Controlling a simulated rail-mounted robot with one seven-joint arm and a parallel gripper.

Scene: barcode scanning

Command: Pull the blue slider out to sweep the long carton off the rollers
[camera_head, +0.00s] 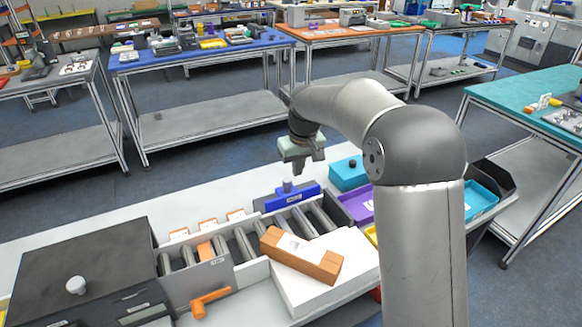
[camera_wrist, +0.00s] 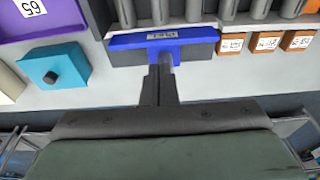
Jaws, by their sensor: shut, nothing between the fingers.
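The blue slider (camera_head: 292,197) lies across the far side of the roller conveyor, with a small upright grey knob on it. It also shows in the wrist view (camera_wrist: 190,37), just beyond my fingers. The long orange-brown carton (camera_head: 322,266) with a white label lies at a slant at the near side of the rollers (camera_head: 245,244), reaching over a white surface. It does not show in the wrist view. My gripper (camera_head: 309,160) is above the slider and a little to its right in the head view. Its fingers (camera_wrist: 160,85) are shut and empty; whether they touch the slider is unclear.
A dark box with a white knob (camera_head: 76,285) stands at left, beside an orange lever (camera_head: 210,301). Small labelled orange boxes (camera_head: 207,225) line the far edge. A turquoise box (camera_head: 348,173) and purple tray (camera_head: 358,205) stand right of the slider.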

